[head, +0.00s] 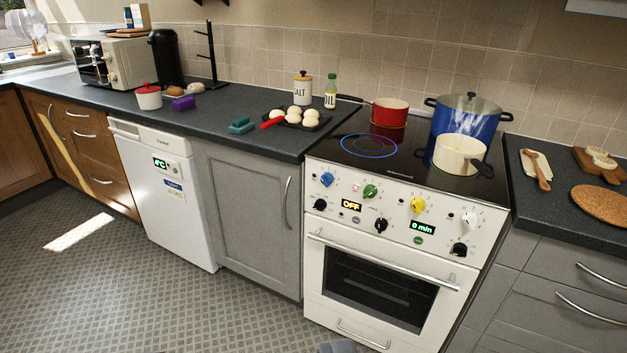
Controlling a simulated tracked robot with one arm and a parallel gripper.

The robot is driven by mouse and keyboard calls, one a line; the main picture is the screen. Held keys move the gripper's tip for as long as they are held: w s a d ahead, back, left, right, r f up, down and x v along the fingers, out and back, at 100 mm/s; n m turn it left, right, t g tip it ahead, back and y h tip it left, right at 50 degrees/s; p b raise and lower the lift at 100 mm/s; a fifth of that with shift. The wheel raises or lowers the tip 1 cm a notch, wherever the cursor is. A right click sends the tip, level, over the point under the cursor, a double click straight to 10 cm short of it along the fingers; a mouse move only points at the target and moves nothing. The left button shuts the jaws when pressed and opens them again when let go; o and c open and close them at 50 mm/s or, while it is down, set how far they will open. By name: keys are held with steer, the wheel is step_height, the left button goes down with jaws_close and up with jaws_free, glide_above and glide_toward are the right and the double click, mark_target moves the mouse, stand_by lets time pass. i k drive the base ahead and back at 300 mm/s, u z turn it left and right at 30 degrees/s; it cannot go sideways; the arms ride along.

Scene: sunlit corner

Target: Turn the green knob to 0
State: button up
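The green knob (370,191) is on the white front panel of the cooker (385,215), between the blue knob (327,179) and the yellow knob (417,205). Marks ring the green knob, but they and its pointer are too small to read. A small grey-blue shape (339,346) shows at the bottom edge, below the oven door; it may be the top of my gripper, but its fingers are not visible. Nothing touches or covers the green knob.
A white knob (469,220) and several black knobs share the panel with an "OFF" display (351,206) and a "0 min" display (422,228). The oven handle (380,262) sticks out below. A red pot (389,112), blue pot (467,118) and cream pan (458,154) stand on the hob. Floor at left is clear.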

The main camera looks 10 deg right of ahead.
mark_target(370, 191)
steer(key=z, duration=0.05)
steer(key=i, duration=1.05)
steer(key=z, duration=0.5)
